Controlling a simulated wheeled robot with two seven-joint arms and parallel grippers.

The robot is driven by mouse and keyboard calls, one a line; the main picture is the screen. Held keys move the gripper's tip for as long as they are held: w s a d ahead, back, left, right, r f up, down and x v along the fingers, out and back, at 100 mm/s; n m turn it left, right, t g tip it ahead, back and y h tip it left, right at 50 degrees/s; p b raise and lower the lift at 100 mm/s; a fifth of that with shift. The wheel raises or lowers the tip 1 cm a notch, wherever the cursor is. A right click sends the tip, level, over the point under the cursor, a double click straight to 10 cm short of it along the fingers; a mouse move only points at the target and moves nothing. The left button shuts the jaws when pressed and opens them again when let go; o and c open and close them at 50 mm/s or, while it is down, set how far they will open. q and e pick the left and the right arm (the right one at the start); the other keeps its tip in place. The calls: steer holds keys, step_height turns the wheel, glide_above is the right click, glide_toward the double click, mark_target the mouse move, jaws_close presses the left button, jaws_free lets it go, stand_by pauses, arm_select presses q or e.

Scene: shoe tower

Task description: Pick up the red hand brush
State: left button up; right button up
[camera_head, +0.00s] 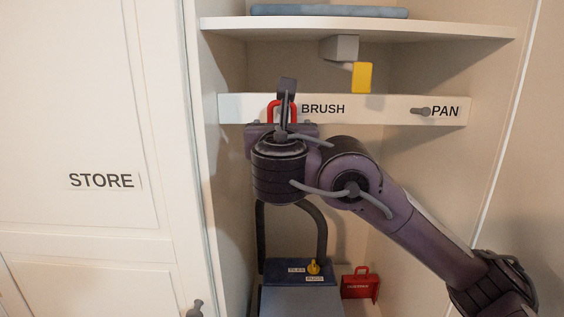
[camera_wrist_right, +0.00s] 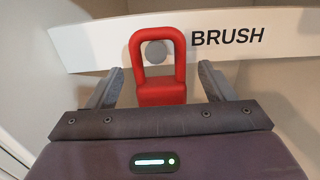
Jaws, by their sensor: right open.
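The red hand brush (camera_head: 271,112) hangs at the white board's BRUSH label, its looped handle around a round grey peg (camera_wrist_right: 156,52). In the right wrist view the red loop and the top of the brush (camera_wrist_right: 161,92) show; the lower part is hidden behind my gripper. My right gripper (camera_wrist_right: 161,75) is open, with one finger on each side of the brush and visible gaps to both. In the head view my wrist hides most of the brush. My left gripper is not in view.
The white board (camera_head: 390,109) spans the cupboard, with an empty-looking PAN peg (camera_head: 420,111) at right. A yellow block (camera_head: 362,78) hangs below the upper shelf (camera_head: 450,30).

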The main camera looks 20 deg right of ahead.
steer(key=shift+w, duration=0.25)
steer(key=shift+s, duration=0.1)
steer(key=c, duration=1.1)
steer(key=shift+o, duration=0.2)
steer(key=shift+d+r, duration=0.1)
